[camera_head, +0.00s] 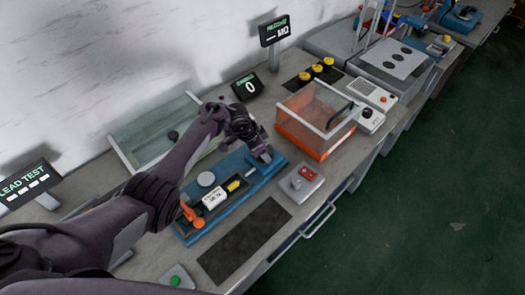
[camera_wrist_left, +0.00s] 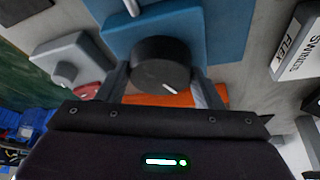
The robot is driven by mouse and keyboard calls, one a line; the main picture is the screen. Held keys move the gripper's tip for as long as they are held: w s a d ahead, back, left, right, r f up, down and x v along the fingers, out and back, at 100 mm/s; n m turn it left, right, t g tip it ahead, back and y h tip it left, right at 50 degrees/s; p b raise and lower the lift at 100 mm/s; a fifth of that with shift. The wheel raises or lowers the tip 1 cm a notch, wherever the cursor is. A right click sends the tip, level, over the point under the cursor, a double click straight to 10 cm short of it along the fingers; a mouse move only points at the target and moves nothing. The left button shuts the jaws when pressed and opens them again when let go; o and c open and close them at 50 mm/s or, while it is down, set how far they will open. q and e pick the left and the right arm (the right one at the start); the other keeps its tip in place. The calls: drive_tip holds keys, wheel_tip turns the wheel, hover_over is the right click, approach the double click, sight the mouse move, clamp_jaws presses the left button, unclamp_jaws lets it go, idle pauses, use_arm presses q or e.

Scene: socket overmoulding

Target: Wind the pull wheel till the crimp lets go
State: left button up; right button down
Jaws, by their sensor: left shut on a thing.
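The pull tester is a long blue bench unit (camera_head: 188,238) with an orange part (camera_head: 190,212) at its near-left end. My left gripper (camera_head: 262,155) reaches down to its far-right end. In the left wrist view, a round black wheel (camera_wrist_left: 160,62) with a white index line stands on a blue block (camera_wrist_left: 205,30). My left gripper's fingers (camera_wrist_left: 159,75) are on either side of the wheel, shut on it. The wheel is hidden behind the gripper in the head view. The crimp and its lead are too small to make out. My right gripper is not in view.
A dark display (camera_head: 248,87) behind the unit reads 0. An orange-framed clear bin (camera_head: 316,120) stands to its right. A dark mat (camera_head: 243,240) lies bare in front. A glass-walled tray (camera_head: 150,125) stands behind.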

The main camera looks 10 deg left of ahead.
use_arm(q)
drive_tip(key=m+g+b, duration=0.1)
drive_tip(key=m+b, duration=0.1)
drive_tip(key=b, duration=0.2)
drive_tip(key=m+g+b, duration=0.1)
drive_tip(key=m+b, duration=0.2)
drive_tip(key=b, duration=0.1)
drive_tip(key=m+b, duration=0.2)
drive_tip(key=b, duration=0.2)
drive_tip(key=shift+w+f+m+g+h+b, duration=0.25)
drive_tip(key=shift+m+g+h+b, duration=0.05)
drive_tip(key=shift+g+b, duration=0.1)
drive_tip(key=shift+a+r+m+b, duration=0.1)
drive_tip(key=shift+r+m+b, duration=0.15)
drive_tip(key=shift+m+b, duration=0.6)
drive_tip(key=shift+n, duration=0.25)
drive_tip(key=o, duration=1)
drive_tip(key=shift+c, duration=0.2)
drive_tip(key=p+v, duration=0.4)
drive_tip(key=v, duration=0.3)
drive_tip(key=shift+w, duration=0.1)
drive_tip(key=shift+a+r+p, duration=0.15)
drive_tip(key=shift+r+p, duration=0.2)
drive_tip(key=shift+g, duration=0.3)
